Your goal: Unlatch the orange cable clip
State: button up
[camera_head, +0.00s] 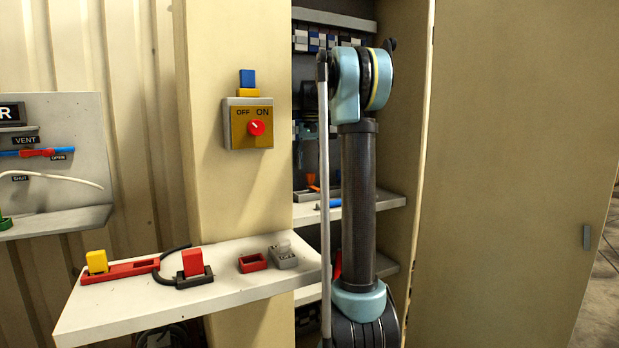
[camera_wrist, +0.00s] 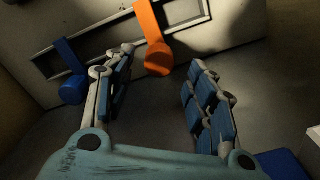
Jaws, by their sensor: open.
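The orange cable clip (camera_wrist: 152,35) shows in the wrist view at the top centre. It is a strap with a rounded lower end, set across a dark slot in a pale panel. My gripper (camera_wrist: 160,62) is open in the wrist view, with its two blue-padded fingers apart. The clip's rounded end appears in the gap between the fingertips, nearer the left finger; I cannot tell whether they touch. In the head view my arm hides much of the open cabinet (camera_head: 418,150), and neither the gripper nor the clip can be made out clearly there.
A blue clip (camera_wrist: 70,75) hangs left of the orange one. A blue block (camera_wrist: 284,165) lies at lower right. In the head view, a white shelf (camera_head: 120,315) with red and yellow parts juts out left of my arm. A switch box (camera_head: 248,125) is above it.

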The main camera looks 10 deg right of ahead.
aim_at(309, 173)
jog(key=shift+f, duration=2.45)
jog(key=shift+c, duration=0.6)
grip_shut()
jog(key=shift+a, duration=0.25)
